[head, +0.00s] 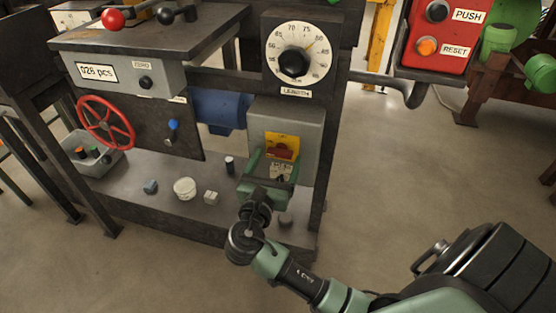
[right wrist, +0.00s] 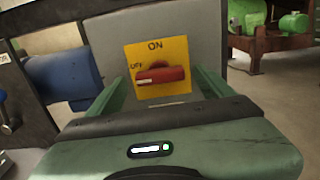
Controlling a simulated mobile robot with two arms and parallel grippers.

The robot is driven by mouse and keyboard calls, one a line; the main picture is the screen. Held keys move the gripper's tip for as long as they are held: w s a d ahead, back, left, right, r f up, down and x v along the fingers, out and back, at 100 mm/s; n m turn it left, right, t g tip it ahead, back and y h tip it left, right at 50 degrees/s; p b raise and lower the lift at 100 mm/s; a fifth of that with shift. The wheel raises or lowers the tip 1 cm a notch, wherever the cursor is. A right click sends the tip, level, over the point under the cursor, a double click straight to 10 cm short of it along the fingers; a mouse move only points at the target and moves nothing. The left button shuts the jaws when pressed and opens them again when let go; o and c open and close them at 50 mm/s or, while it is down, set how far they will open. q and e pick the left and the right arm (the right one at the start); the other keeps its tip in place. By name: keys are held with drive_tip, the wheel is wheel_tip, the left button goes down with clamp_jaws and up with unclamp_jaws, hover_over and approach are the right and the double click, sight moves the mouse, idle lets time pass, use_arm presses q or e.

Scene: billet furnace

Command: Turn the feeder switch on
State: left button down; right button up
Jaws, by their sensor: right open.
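The feeder switch is a red rotary handle (right wrist: 168,75) on a yellow plate (right wrist: 143,52) marked ON at the top and OFF at the left. The handle lies about level, with its white-marked end at the left, toward OFF. In the head view the switch (head: 283,150) is on the front of a grey box (head: 305,122), partly hidden by my gripper. My right gripper (head: 277,158) is open in front of the plate. In the right wrist view its two green fingers stand left and right of the handle, with nothing held. My left gripper is not in view.
A dial (head: 314,38) sits above the box. A red PUSH/RESET panel (head: 450,57) and its bent grey pipe (head: 405,88) stand to the right. Several small items, including a white round piece (head: 185,188), lie on the shelf left of my gripper. A red handwheel (head: 104,122) is further left.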

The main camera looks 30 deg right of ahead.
drive_tip(key=shift+w+d, duration=0.5)
drive_tip(key=shift+d, duration=0.05)
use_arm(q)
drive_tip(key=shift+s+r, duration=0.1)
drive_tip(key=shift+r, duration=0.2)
use_arm(e)
drive_tip(key=c, duration=1.4)
